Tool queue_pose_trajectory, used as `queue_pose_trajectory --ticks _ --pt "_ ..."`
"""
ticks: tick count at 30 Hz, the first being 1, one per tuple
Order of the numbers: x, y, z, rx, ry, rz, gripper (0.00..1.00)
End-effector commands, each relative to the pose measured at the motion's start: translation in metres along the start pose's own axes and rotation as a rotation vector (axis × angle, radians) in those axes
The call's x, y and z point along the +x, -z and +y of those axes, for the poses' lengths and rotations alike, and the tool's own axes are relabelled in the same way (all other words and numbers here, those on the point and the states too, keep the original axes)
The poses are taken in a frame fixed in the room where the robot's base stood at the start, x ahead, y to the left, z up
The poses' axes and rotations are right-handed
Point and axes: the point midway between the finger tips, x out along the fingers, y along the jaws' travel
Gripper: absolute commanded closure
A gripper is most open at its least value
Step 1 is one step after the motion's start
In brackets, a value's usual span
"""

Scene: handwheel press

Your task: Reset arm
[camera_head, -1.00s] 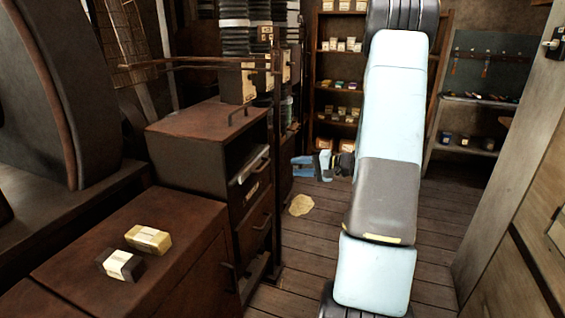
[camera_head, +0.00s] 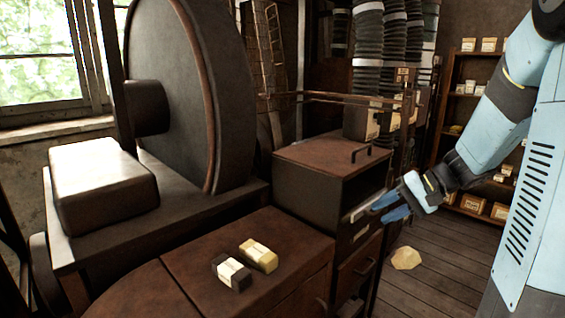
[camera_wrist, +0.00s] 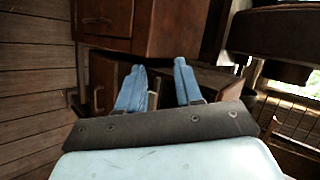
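My arm is light blue and grey and comes in from the right in the head view. My gripper (camera_head: 379,213) is at its end, pointing left, in front of the brown drawer cabinet (camera_head: 312,156). Its two blue fingers are spread apart. In the wrist view my gripper (camera_wrist: 160,66) also shows both fingers apart, with nothing held between them. Brown cabinet fronts (camera_wrist: 165,25) lie beyond the fingertips. I cannot tell whether the fingers touch the cabinet.
A yellowish box (camera_head: 258,254) and a dark box with a pale label (camera_head: 232,273) lie on the brown bench (camera_head: 185,262). A large dark wheel (camera_head: 175,95) stands behind, beside a pale block (camera_head: 102,187).

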Motion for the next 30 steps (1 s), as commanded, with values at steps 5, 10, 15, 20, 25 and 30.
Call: queue_pose_trajectory --ticks 5,10,15,20,25,30 --pt "-0.004 -0.041 -0.021 -0.075 -0.146 -0.03 0.65" --pt "-0.012 -0.075 -0.032 -0.142 -0.284 -0.031 0.65" --pt "-0.024 -0.106 -0.039 -0.213 -0.414 -0.002 0.65" --pt "-0.038 -0.131 -0.044 -0.284 -0.526 0.05 0.65" --pt "-0.055 -0.153 -0.047 -0.36 -0.629 0.131 0.65" --pt "-0.073 -0.171 -0.049 -0.431 -0.707 0.225 0.65"
